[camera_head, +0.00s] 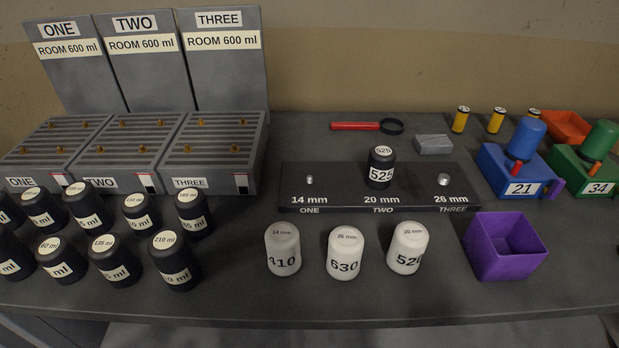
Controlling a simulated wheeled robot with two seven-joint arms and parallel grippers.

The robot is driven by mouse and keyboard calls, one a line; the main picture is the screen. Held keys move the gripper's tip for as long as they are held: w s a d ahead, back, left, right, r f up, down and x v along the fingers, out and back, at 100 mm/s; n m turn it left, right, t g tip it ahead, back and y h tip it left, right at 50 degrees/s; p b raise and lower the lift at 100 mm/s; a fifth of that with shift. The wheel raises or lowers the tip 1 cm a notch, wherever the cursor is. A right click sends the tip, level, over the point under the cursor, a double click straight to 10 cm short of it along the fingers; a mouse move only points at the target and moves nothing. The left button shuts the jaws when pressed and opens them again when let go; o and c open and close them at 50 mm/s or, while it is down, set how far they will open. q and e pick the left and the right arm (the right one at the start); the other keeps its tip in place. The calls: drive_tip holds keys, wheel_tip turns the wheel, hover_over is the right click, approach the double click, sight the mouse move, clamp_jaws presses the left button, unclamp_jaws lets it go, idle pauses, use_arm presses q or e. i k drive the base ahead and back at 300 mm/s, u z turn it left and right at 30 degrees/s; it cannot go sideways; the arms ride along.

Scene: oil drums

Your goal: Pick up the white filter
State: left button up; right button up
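Three white filters stand upright in a row at the front middle of the table. The left white filter (283,252) reads 410, with 14 mm on its top. The middle white filter (345,256) reads 630. The right white filter (407,250) shows a number starting with 52, its last digit turned partly out of sight. Top print on the latter two is small. A black filter (380,170) marked 525 sits at the 20 mm place, TWO, of the dark stand (330,182). Neither of my grippers is in view.
Several black ml-marked cylinders (175,265) crowd the left front, before the grey racks (190,155). A purple bin (503,250) stands right of the white filters. Blue (515,185) and green units fill the far right. The table's front strip is clear.

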sight(281, 238)
drive_tip(key=k, duration=1)
drive_tip(key=z, duration=2)
drive_tip(key=i, duration=1.35)
drive_tip(key=u, duration=2.15)
